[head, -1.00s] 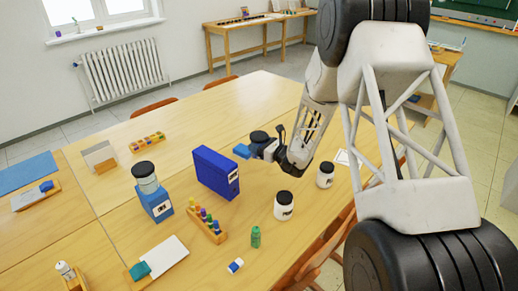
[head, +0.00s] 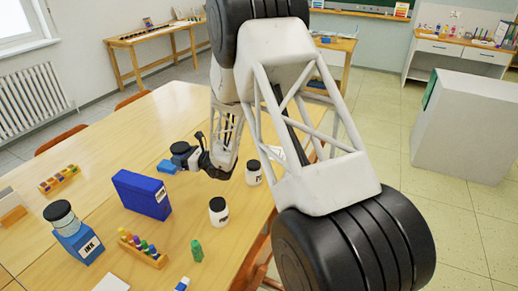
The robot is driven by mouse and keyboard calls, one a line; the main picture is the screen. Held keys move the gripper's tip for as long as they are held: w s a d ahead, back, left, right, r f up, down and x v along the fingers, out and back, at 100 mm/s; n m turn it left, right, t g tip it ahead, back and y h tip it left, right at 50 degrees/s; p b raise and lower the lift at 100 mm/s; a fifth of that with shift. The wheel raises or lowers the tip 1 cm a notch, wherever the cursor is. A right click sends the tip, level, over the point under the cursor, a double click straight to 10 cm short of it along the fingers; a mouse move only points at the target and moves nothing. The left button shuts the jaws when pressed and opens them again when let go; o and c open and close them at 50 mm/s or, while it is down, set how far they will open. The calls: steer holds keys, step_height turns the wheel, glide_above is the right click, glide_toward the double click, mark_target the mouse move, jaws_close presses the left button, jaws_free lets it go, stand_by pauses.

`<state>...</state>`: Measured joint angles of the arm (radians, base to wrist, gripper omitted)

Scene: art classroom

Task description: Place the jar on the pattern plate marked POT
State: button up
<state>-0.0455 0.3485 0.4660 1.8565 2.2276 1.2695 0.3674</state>
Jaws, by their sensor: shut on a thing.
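My gripper (head: 188,158) is at the middle of the table, beyond the blue binder-like box. It is shut on a dark-lidded jar (head: 181,147); the jar's body is mostly hidden by the fingers. A small blue piece (head: 167,166) shows just left of it, and I cannot tell if they touch. A pale flat plate (head: 278,155) lies near the table's right edge, mostly hidden behind my arm; its marking cannot be read.
The blue box (head: 141,194) stands in front of the gripper. A clear black-lidded jar (head: 62,216) is on a blue labelled block (head: 80,243) at left. A rack of colored bottles (head: 142,248) and a green bottle (head: 197,250) are in front. The table's far middle (head: 130,130) is clear.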

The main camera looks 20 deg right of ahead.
mark_target(180, 147)
step_height(180, 147, up, 5)
steer(key=s+d+m+t+h, duration=0.2)
steer(key=d+h, duration=0.1)
steer(key=d, duration=1)
steer(key=s+d+f+m+t+h, duration=0.1)
steer(key=s+d+m+t+h, duration=0.15)
steer(key=d, duration=1.05)
steer(key=s+d+m+t+h, duration=0.2)
steer(key=s+d+h, duration=0.1)
steer(key=d, duration=0.9)
step_height(180, 147, down, 9)
steer(key=shift+w+d+r, duration=0.2)
steer(key=shift+w, duration=0.1)
steer(key=w+d, duration=0.1)
steer(key=w, duration=0.4)
steer(key=w+d+f, duration=0.1)
steer(key=w, duration=0.4)
steer(key=w+d, duration=0.2)
steer(key=w, duration=0.3)
steer(key=shift+w+f, duration=0.2)
steer(key=shift+f, duration=0.05)
steer(key=shift+f, duration=1.75)
